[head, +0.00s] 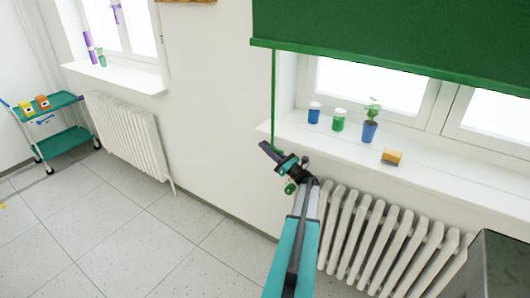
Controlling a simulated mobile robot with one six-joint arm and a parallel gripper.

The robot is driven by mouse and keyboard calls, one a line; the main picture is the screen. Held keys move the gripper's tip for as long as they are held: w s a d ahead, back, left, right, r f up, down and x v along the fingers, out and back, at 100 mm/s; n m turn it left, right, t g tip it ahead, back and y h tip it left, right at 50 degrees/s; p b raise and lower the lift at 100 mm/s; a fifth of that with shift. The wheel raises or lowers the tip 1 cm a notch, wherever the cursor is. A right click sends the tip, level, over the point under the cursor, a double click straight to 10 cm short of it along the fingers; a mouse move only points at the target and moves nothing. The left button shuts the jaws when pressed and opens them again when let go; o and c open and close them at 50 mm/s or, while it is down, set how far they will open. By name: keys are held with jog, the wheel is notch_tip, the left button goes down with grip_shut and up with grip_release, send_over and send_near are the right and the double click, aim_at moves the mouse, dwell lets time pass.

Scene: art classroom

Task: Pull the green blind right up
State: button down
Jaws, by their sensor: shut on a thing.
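The green blind (390,40) hangs over the upper part of the right window, its bottom bar sloping across the view. Its top is out of view. A thin green pull cord (274,100) hangs from near the blind's left end, in front of the wall and sill edge. My gripper (281,163) is at the lower part of this cord, just below the sill's left end, and is shut on it. A small green knob (290,188) shows just below my gripper. The exact grip is partly hidden by the gripper itself.
A radiator (385,235) stands below. A dark box-like object (500,265) is at lower right.

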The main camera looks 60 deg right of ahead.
jog(key=c, duration=1.8)
grip_release()
jog(key=shift+o, duration=0.2)
jog(key=b+v, duration=0.3)
jog(key=v, duration=1)
jog(key=shift+s+f, duration=0.15)
jog(key=shift+s, duration=0.2)
